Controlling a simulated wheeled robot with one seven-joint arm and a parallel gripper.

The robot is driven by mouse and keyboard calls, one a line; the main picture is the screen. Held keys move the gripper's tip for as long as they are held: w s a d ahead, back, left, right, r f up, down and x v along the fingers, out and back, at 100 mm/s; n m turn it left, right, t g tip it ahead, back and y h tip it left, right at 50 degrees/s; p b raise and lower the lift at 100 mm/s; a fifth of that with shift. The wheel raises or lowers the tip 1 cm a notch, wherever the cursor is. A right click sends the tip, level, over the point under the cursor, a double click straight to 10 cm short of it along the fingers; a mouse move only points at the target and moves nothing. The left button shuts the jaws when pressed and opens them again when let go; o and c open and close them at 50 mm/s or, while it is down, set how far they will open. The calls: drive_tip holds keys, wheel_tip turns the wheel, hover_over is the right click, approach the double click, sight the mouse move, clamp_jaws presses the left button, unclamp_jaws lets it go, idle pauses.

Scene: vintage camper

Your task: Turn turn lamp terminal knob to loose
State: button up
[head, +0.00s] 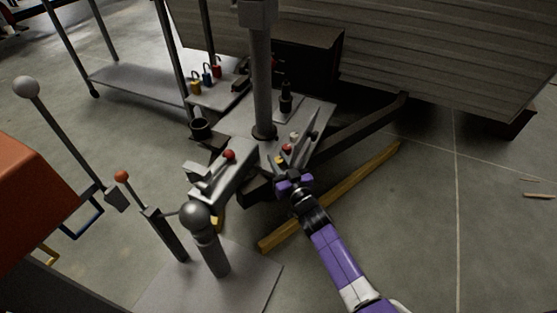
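Several small coloured knobs sit on the grey trailer tongue plate, right of the upright post: a red knob (287,148), a whitish knob (294,135) and a yellow knob (279,159). I cannot tell which one is the lamp terminal knob, or whether any is tight or loose. My gripper (281,163), on the purple arm, reaches up from the lower right to the near side of this group. Its fingertips are close to the yellow knob. They are too small to show whether they touch it or how far apart they are.
The grey post (261,80) rises just left of the knobs. A lever with a red ball (229,155) is left of it. A ball-topped stand (196,216) is in front. A wooden beam (355,189) lies on the floor under my arm. Open floor is at right.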

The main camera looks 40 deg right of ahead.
clamp_jaws()
